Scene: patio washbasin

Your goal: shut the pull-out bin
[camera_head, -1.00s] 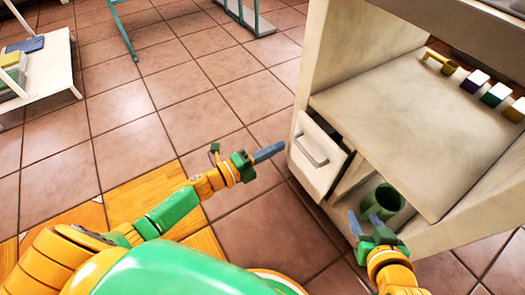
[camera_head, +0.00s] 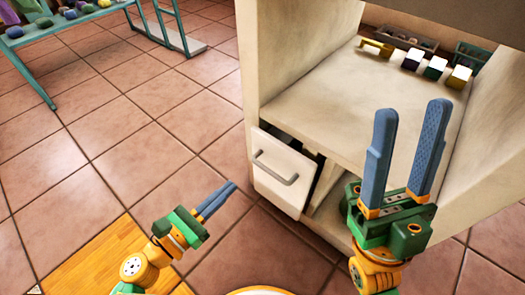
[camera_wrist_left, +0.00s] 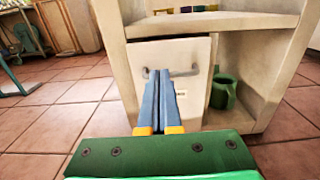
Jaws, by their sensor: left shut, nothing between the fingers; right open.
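The pull-out bin (camera_head: 283,178) is a white drawer front with a grey bar handle, low at the left of the cabinet. It stands out a little from the cabinet, with a dark gap above and beside it. In the left wrist view the bin front (camera_wrist_left: 196,100) faces me, its handle behind my fingertips. My left gripper (camera_head: 233,184) is shut and empty, to the left of the bin in the head view; its fingers (camera_wrist_left: 165,72) point at the bin front. Whether they touch it I cannot tell. My right gripper (camera_head: 412,115) is open and empty, raised in front of the cabinet shelf.
The cabinet shelf (camera_head: 320,120) holds a yellow handled item (camera_head: 376,47) and several small coloured blocks at the back. A green mug (camera_wrist_left: 223,92) stands in the compartment right of the bin. A teal table (camera_head: 60,40) is at far left. Tiled floor is free to the left.

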